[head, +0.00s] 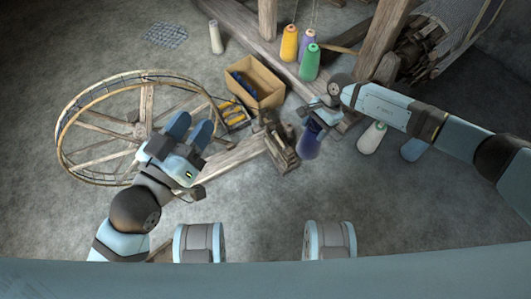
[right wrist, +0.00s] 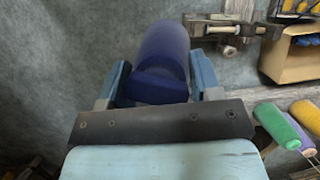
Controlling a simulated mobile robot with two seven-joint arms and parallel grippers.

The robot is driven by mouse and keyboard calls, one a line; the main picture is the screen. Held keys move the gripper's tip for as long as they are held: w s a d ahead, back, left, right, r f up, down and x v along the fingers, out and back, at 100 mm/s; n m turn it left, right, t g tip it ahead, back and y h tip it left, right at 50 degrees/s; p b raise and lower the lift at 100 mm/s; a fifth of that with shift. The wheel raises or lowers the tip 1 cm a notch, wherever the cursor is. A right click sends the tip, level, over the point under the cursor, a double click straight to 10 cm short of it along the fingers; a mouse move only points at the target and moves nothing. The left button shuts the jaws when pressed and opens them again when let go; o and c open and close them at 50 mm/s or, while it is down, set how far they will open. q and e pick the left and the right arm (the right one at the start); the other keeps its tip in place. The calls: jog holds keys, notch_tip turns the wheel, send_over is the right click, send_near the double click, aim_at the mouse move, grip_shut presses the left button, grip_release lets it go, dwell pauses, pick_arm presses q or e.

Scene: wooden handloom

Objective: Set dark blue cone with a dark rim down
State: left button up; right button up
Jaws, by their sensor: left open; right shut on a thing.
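The dark blue cone (head: 309,142) is below my right gripper (head: 318,115) in the head view, near the end of the spinning wheel's wooden frame. In the right wrist view the cone (right wrist: 163,62) sits between the two blue fingers of my right gripper (right wrist: 158,85), which is shut on it. Its rim is hard to make out, and I cannot tell whether it touches the floor. My left gripper (head: 190,130) is open and empty over the right part of the spinning wheel in the head view.
The spinning wheel (head: 62,140) and its wooden frame lie to the left. A cardboard box (head: 268,83) stands behind the cone. Orange (head: 289,43), purple (head: 306,42) and green (head: 310,62) cones stand at the loom beam. Floor in front is clear.

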pick_arm(q)
jog(key=w+f+m+b, duration=0.1)
jog(key=b, duration=0.2)
jog(key=w+f+m+h+b, duration=0.1)
jog(key=f+m+b, duration=0.1)
jog(key=b, duration=0.2)
jog(key=w+a+f+m+b, duration=0.1)
jog(key=f+m+b, duration=0.1)
jog(key=b, duration=0.2)
jog(key=shift+a, duration=0.1)
pick_arm(e)
jog(key=s+a+f+m, duration=0.1)
jog(key=s+f+m, duration=0.1)
jog(key=f, duration=1.3)
jog(key=s+f+m+t, duration=0.1)
jog(key=s+f+m, duration=0.1)
jog(key=f, duration=1.4)
jog(key=shift+s+a+f+t+y, duration=0.25)
jog(key=shift+s+a+t+y, duration=0.1)
jog(key=shift+s, duration=0.4)
pick_arm(q)
jog(key=shift+s+f, duration=0.1)
pick_arm(e)
jog(key=shift+f, duration=0.1)
jog(key=o, duration=1.5)
jog(key=shift+c, duration=0.2)
